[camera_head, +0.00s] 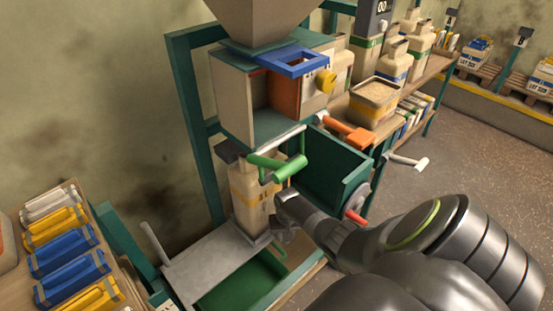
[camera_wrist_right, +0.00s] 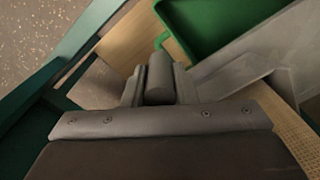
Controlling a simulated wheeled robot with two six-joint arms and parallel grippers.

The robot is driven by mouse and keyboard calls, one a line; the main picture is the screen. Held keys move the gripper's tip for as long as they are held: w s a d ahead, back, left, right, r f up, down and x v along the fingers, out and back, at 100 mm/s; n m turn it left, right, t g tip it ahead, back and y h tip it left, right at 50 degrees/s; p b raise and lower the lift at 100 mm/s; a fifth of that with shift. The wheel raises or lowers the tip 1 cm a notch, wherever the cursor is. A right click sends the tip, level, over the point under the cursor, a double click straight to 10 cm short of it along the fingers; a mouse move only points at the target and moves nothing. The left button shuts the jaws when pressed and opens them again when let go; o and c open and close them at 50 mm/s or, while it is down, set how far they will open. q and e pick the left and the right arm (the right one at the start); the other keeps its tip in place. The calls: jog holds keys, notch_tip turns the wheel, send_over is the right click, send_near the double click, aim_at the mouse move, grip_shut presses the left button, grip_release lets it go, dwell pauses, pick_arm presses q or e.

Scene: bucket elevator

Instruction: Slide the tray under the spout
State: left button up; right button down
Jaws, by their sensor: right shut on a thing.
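A flat grey tray (camera_head: 210,262) with an upright bar at its left lies low on the teal frame. A beige sack (camera_head: 250,200) stands at its right end, below the machine's box (camera_head: 235,105); the spout itself is hard to make out. My right gripper (camera_head: 284,225) is by the sack's base at the tray's right end. In the right wrist view its fingers (camera_wrist_right: 158,82) are shut on a grey cylindrical handle (camera_wrist_right: 159,72), beside the grey tray (camera_wrist_right: 240,62). Its join to the tray is partly hidden. My left gripper is not in view.
A green bin (camera_head: 250,288) sits below the tray. Coloured packets (camera_head: 65,255) lie at the left. Open floor (camera_head: 450,150) is at the right.

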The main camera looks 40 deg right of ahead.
jog(key=shift+d+r, duration=0.1)
jog(key=shift+d, duration=1)
jog(key=shift+w, duration=0.1)
jog(key=c, duration=1.2)
grip_release()
jog(key=shift+d, duration=0.15)
jog(key=shift+o, duration=0.2)
